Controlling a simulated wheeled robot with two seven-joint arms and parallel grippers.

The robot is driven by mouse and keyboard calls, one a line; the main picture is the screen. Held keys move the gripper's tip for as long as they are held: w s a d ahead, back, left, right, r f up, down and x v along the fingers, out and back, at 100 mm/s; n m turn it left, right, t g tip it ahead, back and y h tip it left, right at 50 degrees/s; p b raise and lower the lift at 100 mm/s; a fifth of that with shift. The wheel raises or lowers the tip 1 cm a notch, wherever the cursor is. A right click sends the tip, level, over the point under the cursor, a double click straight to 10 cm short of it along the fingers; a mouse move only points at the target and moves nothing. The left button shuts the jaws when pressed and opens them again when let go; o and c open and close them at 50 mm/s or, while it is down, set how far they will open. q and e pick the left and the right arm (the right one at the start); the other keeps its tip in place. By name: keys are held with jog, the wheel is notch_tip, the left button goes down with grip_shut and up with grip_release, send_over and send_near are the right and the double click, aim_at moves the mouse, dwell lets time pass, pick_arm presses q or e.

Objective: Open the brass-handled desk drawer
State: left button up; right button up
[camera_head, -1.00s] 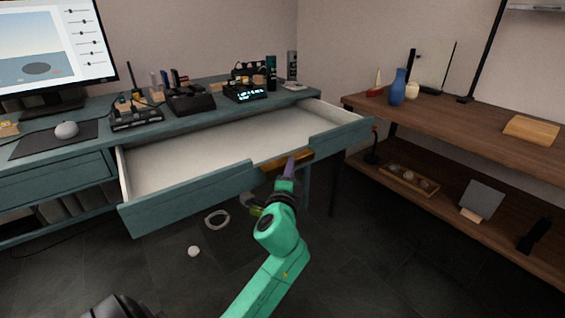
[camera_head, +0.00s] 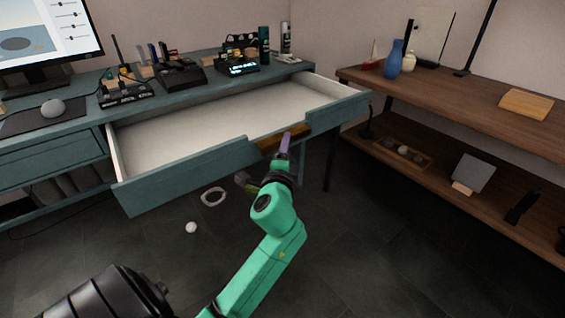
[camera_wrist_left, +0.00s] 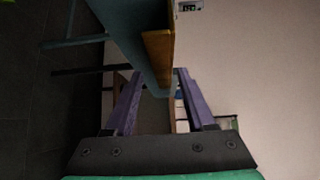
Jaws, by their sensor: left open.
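The desk drawer (camera_head: 190,172) has a teal front and a pale, empty inside, and it stands pulled well out from the desk. Its brass handle (camera_head: 268,145) is a bar on the drawer front, right of the middle. My left gripper (camera_head: 285,140), on the green arm, is at the handle, and its purple finger covers part of the bar. In the left wrist view the handle (camera_wrist_left: 158,48) lies ahead of and roughly between the two spread fingertips (camera_wrist_left: 160,73). I cannot tell whether they touch it. My right gripper is out of view.
The teal desk (camera_head: 80,118) carries a monitor, a mouse (camera_head: 52,108) and small organisers. A wooden shelf unit (camera_head: 450,98) with a blue vase (camera_head: 394,60) stands close on the right. A white ball (camera_head: 191,228) and a pale ring (camera_head: 213,197) lie on the dark floor.

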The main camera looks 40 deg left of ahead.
pick_arm(q)
jog(key=b+v, duration=0.1)
jog(key=v, duration=1.2)
jog(key=shift+s, duration=0.25)
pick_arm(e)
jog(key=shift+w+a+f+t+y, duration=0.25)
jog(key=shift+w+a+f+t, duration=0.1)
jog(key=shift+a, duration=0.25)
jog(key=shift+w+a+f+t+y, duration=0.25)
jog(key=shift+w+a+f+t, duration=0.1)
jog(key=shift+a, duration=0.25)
pick_arm(q)
jog(key=shift+d, duration=0.15)
